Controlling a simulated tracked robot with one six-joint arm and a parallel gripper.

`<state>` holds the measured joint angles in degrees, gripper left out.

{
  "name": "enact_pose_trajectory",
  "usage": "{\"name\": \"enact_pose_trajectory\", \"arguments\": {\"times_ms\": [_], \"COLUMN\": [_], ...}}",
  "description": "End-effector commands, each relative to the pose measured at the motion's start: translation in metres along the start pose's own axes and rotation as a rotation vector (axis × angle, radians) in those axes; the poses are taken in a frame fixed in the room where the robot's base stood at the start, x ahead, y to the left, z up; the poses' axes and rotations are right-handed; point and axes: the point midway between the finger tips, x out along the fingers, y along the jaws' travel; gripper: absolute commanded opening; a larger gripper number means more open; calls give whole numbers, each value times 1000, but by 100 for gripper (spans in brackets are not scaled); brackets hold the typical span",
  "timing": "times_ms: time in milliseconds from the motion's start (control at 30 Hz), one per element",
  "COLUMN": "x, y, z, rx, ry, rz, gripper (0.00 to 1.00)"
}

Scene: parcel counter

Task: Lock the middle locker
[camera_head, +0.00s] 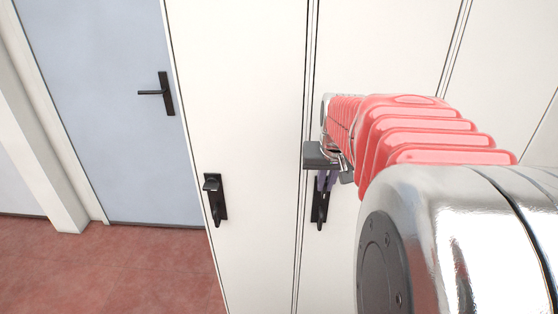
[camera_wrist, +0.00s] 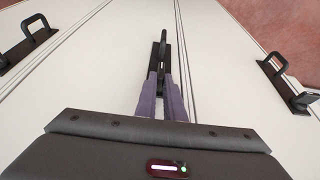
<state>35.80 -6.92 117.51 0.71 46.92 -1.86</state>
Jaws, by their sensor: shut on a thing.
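The middle locker (camera_head: 340,262) is a tall white door that looks flush with its neighbours. Its black lock plate (camera_head: 320,208) carries a pull handle, which also shows in the wrist view (camera_wrist: 164,42). My gripper (camera_head: 327,181) is at the upper end of this plate, above the handle in the head view. In the wrist view its purple-grey fingers (camera_wrist: 166,97) are shut on the plate's small lock knob. The knob is mostly hidden between the fingers, so its turn angle cannot be told.
The left locker's black plate (camera_head: 215,199) has a knob above its handle. Another locker's handle (camera_wrist: 28,40) is at the left in the wrist view. A blue-grey door (camera_head: 110,100) stands further left. The red floor (camera_head: 130,265) there is clear.

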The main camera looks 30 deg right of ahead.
Motion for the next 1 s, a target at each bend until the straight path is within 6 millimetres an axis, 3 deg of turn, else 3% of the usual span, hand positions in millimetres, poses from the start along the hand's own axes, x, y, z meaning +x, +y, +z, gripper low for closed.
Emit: {"name": "enact_pose_trajectory", "arguments": {"times_ms": [467, 1000], "x": [0, 2], "y": [-2, -12], "z": [0, 0], "rx": [-23, -125], "ry": [1, 1], "rz": [50, 291], "gripper": [0, 0]}}
